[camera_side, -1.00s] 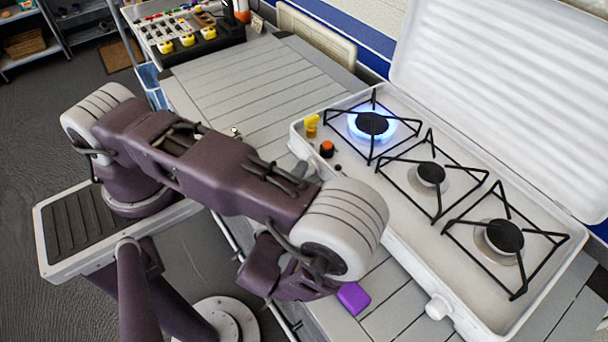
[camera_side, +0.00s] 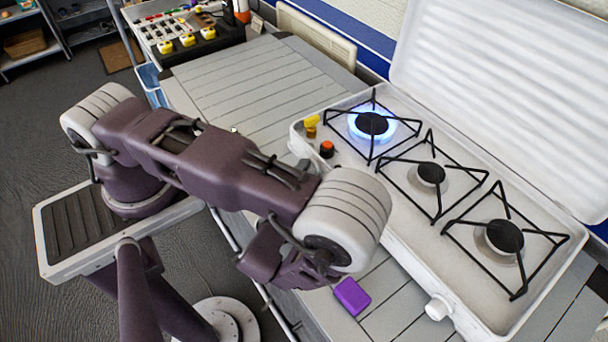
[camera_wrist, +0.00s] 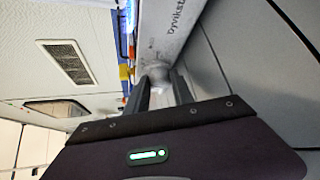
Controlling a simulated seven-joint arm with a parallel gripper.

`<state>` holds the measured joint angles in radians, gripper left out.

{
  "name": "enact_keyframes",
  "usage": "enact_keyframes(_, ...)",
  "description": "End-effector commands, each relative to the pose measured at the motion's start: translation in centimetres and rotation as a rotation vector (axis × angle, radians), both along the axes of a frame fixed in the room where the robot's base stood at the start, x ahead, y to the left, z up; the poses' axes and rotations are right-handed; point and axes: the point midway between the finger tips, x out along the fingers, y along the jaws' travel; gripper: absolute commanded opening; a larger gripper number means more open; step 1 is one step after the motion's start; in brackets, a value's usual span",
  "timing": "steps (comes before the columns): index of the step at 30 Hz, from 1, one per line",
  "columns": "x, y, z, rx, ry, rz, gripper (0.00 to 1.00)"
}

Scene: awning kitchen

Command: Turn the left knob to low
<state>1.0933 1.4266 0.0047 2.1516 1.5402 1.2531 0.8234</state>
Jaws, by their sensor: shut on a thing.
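The white stove (camera_side: 400,237) stands with its lid (camera_side: 510,85) open. A blue flame burns around the back left burner (camera_side: 372,124). In the wrist view, my gripper (camera_wrist: 160,85) has its two dark fingers on either side of a pale round knob (camera_wrist: 158,71) on the stove's front, and it is shut on this knob. My arm hides the fingers and this knob in the side view. The right knob (camera_side: 437,307) shows at the other end of the stove front. I cannot read the held knob's setting.
A purple block (camera_side: 352,297) lies on the slatted table in front of the stove, close to my wrist. A yellow piece (camera_side: 311,123) and an orange-topped button (camera_side: 327,149) sit at the stove's left end. The slatted tabletop (camera_side: 240,90) left of the stove is clear.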

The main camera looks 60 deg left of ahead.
Motion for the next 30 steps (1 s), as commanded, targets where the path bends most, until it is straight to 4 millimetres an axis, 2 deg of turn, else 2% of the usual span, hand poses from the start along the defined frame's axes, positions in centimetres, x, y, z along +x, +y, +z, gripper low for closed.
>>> enact_keyframes(18, -0.11, 0.62, 0.64, -0.452, 0.006, 0.003, 0.00)
enact_keyframes(30, -0.03, 0.71, 0.81, -0.603, 0.001, 0.001, 0.00)
